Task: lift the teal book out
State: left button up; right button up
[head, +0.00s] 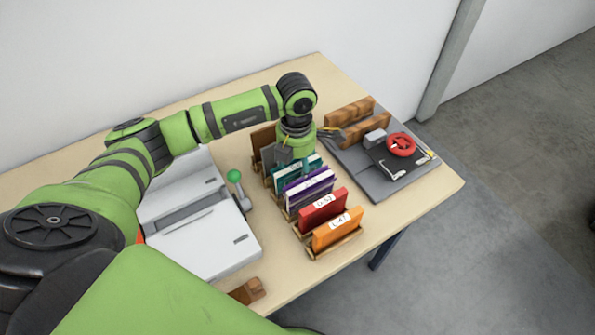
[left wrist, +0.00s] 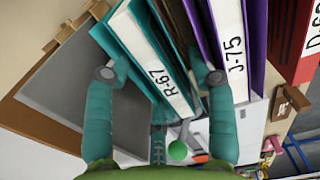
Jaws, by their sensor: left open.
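The teal book (head: 284,177) stands in a row of books in a wooden rack on the table. In the left wrist view its spine (left wrist: 157,76) carries a white label reading R-67. My left gripper (head: 296,158) is above the row at the teal book, partly hiding it. In the left wrist view my left gripper (left wrist: 160,76) is open, with one finger on each side of the teal book's spine. I cannot tell whether the fingers touch it. My right gripper is not in view.
A purple book (head: 310,190) labelled J-75 stands close beside the teal one. A red book (head: 323,210) and an orange book (head: 338,229) follow. A white machine (head: 205,240) with a green-knobbed lever lies left; a grey board (head: 385,187) with a red wheel lies right.

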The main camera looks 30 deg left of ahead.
pick_arm(q)
jog(key=shift+f, duration=0.1)
grip_shut()
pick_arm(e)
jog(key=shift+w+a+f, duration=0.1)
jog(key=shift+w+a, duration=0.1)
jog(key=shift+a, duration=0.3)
